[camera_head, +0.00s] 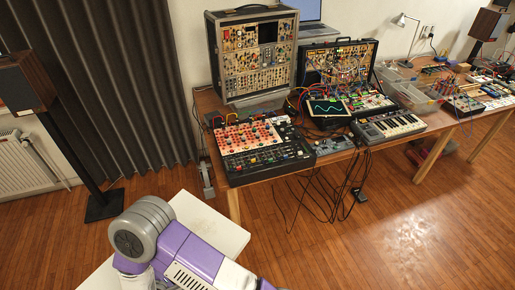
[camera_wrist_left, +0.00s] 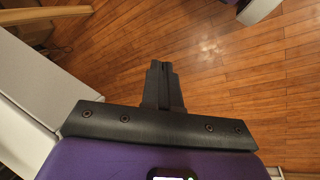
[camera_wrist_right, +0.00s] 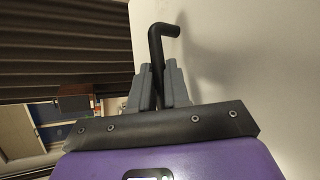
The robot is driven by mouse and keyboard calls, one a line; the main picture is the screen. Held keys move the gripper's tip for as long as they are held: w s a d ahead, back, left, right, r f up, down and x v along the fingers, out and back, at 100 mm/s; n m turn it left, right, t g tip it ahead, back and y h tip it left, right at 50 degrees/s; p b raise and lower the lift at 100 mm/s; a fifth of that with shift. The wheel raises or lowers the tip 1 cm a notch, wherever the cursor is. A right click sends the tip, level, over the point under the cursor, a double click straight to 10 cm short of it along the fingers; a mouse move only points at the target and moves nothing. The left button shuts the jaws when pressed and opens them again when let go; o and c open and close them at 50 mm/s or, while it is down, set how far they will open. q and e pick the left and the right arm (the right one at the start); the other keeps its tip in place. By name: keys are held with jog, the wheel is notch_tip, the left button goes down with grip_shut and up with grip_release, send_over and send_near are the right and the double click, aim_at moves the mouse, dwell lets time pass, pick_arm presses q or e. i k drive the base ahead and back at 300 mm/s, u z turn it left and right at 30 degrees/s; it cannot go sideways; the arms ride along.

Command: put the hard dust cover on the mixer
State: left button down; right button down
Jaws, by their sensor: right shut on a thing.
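The mixer (camera_head: 268,160), a black desk unit with rows of knobs and a red-orange panel, sits at the left front of the wooden table. No hard dust cover can be made out on it. My right gripper (camera_wrist_right: 160,85) is shut on a black bent bar (camera_wrist_right: 156,45), which sticks up between its grey fingers and hooks right at the top. I cannot tell whether this bar belongs to the cover. My left gripper (camera_wrist_left: 162,75) is shut and empty, above the wooden floor. Neither gripper shows in the head view.
A tall modular synth case (camera_head: 256,55) stands behind the mixer. A small keyboard (camera_head: 390,127) and a screen (camera_head: 327,108) are to its right. Cables hang below the table front. A speaker on a stand (camera_head: 28,82) is at the left. A white surface (camera_head: 215,225) lies in front.

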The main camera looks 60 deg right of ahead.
aim_at(265, 148)
jog(key=z, duration=1.45)
